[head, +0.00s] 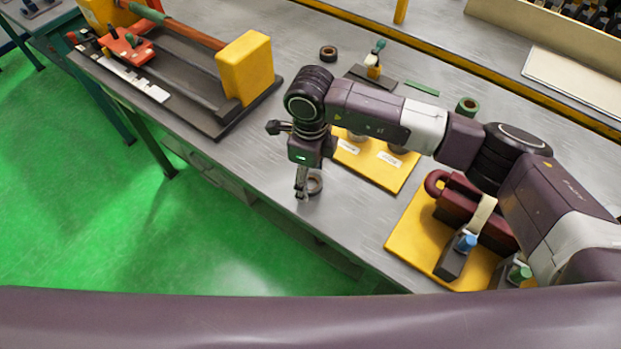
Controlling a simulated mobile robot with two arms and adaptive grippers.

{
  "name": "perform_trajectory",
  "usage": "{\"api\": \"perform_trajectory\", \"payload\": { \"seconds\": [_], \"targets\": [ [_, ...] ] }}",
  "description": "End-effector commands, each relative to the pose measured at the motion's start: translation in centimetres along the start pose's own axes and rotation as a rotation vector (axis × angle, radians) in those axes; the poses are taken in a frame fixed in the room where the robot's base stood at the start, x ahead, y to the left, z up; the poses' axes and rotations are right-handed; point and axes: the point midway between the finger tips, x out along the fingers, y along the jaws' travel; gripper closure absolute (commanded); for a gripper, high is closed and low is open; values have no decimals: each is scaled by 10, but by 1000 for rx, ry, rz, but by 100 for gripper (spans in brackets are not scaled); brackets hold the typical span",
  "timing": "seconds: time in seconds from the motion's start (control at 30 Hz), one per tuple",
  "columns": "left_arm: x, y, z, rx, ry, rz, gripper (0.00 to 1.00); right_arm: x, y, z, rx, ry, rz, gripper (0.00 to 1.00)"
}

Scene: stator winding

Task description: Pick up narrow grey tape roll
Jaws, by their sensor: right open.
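A small grey tape roll (315,184) lies near the front edge of the grey metal table, partly hidden by my right gripper. My right gripper (301,195) points down just to the left of the roll, very close to it. It is open and I see nothing held in it. Whether a finger touches the roll or reaches into its hole, I cannot tell. My left gripper is not in this view.
A winding fixture with a yellow block (245,67) stands at the left. A yellow board (374,163) lies behind the gripper, partly under my arm. Another yellow board (412,236) with dark red parts is at the right. The table's front edge runs close by the gripper.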

Motion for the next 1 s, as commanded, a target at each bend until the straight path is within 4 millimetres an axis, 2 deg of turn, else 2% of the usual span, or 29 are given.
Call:
{"api": "perform_trajectory", "payload": {
  "seconds": [0.27,0.63,1.0],
  "targets": [
    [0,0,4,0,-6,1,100,4,0,0,0,0,-1,37],
    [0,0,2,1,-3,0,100,4,0,0,0,0,-1,78],
    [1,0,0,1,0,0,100,-1,-1,1,0,-2,-2,79]
  ]
}}
